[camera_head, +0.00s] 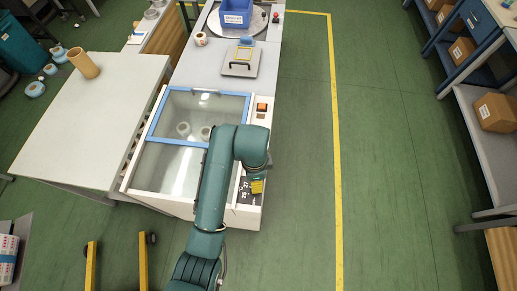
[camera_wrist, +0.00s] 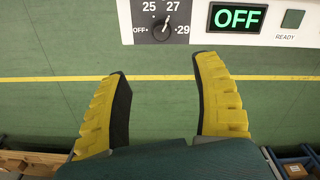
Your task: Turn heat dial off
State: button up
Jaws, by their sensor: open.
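The heat dial (camera_wrist: 160,27) shows at the top of the wrist view, a small dark knob on a panel marked OFF, 25, 27 and 29. Its pointer seems to lean up toward 27, but it is small. A display (camera_wrist: 237,18) right of it reads OFF in green. My gripper (camera_wrist: 163,66) is open and empty, its yellow fingers apart and below the dial in the picture, not around it. In the head view my gripper (camera_head: 257,186) is over the front right corner of the machine, beside the dark dial panel (camera_head: 244,192), which it partly hides.
The machine's glass lid (camera_head: 175,165) has a blue frame (camera_head: 180,142). An orange switch (camera_head: 262,107) is farther back. Green floor right of the machine is clear up to the yellow line (camera_head: 336,150).

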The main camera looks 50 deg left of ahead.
notch_tip(320, 180, down, 16)
jog(key=b, duration=0.3)
jog(key=shift+a+f, duration=0.1)
grip_shut()
